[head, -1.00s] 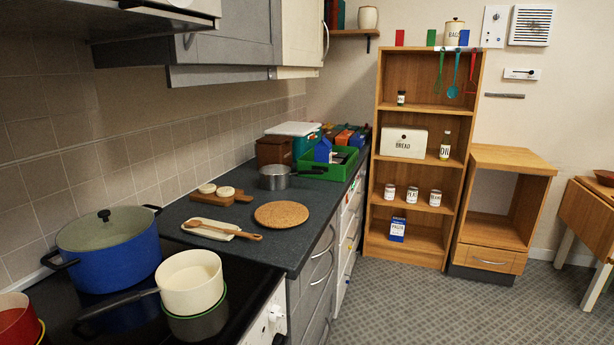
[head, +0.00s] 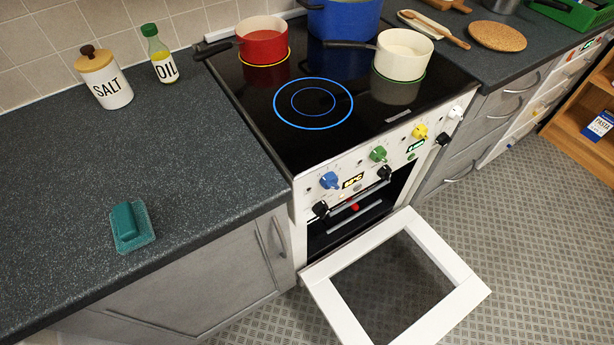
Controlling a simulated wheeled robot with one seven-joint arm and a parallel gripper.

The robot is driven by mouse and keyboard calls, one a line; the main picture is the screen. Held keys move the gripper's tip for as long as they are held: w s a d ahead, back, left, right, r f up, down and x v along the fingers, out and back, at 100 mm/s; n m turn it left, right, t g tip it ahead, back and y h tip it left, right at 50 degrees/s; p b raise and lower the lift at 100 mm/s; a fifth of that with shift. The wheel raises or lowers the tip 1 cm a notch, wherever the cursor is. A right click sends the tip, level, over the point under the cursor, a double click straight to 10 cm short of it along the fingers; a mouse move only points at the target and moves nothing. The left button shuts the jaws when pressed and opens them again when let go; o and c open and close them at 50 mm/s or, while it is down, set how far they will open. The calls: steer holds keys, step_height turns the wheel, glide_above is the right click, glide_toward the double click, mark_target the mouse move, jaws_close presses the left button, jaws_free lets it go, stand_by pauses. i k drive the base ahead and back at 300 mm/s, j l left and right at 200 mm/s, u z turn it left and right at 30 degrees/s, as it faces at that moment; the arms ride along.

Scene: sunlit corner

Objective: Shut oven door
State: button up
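The oven door (head: 448,246) is a white frame around a dark glass pane. It hangs wide open, folded down and outward from the front of the oven, over the floor. The oven cavity (head: 345,222) above it is dark, with racks and a small red thing inside. The white control panel (head: 345,178) above the opening has coloured knobs and lit displays. My gripper is not in view.
The black hob (head: 260,127) bears a red pan (head: 263,47), a cream pan (head: 403,57) and a blue pot (head: 343,18). A salt jar (head: 105,82), oil bottle (head: 160,58) and teal scrubber (head: 127,224) stand on the left counter. The floor (head: 528,190) right of the door is clear.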

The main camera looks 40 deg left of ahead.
mark_target(469, 290)
steer(key=k+u, duration=0.15)
steer(key=u, duration=1.2)
steer(key=l+u, duration=0.15)
steer(key=l, duration=0.6)
steer(key=l+u, duration=0.15)
steer(key=l, duration=0.55)
steer(key=k+l+u, duration=0.2)
steer(key=l, duration=1.15)
